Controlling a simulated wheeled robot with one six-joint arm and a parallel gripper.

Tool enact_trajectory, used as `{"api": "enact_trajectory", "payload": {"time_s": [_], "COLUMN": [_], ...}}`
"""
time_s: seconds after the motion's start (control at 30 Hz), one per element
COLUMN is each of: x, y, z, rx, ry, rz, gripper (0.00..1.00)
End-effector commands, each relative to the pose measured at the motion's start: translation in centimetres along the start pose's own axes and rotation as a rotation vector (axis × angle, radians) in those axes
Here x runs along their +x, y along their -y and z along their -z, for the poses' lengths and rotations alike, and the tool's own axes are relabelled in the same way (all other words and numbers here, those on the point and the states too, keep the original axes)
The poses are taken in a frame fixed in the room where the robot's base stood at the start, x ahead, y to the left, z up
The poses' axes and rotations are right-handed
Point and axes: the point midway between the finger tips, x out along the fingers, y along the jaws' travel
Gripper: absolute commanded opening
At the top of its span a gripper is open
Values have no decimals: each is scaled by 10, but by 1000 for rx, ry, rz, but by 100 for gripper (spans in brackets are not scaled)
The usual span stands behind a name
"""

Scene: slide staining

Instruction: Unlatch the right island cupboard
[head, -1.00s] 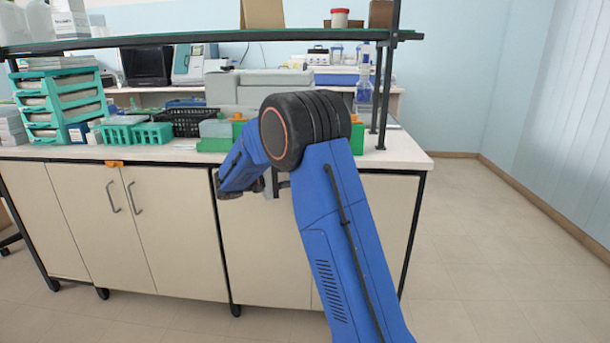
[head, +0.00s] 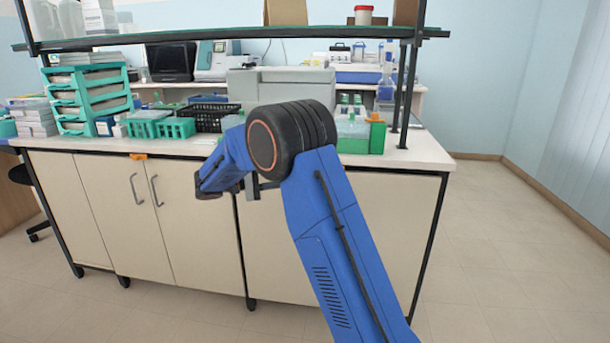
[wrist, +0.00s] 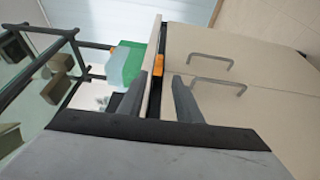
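The right island cupboard (head: 385,235) has pale cream doors under the countertop and is partly covered by my blue arm in the head view. In the wrist view, its two doors (wrist: 265,65) show sideways with two grey handles (wrist: 210,59). An orange latch (wrist: 158,65) sits at the countertop edge, at the top of the doors. My gripper (wrist: 160,88) is open, with its dark fingers apart. The latch appears between and beyond the fingertips; contact cannot be told. In the head view the fingers are mostly hidden behind my arm. The doors look shut.
The left cupboard (head: 105,205) has two handles and its own orange latch (head: 138,156). Green racks (head: 375,137), baskets (head: 175,128) and a teal drawer stack (head: 90,95) stand on the countertop (head: 428,155). A shelf (head: 230,33) on black posts runs above. Floor at right (head: 490,230) is clear.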

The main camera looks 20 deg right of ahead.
Motion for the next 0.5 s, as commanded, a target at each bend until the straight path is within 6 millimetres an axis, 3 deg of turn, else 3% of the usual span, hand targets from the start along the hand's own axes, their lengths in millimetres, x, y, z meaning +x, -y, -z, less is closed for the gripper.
{"api": "enact_trajectory", "payload": {"time_s": [0.2, 0.5], "x": [-35, -50], "y": [0, 0], "z": [0, 0], "rx": [0, 0], "ry": [-1, -2], "rz": [1, 2], "gripper": [31, 31]}}
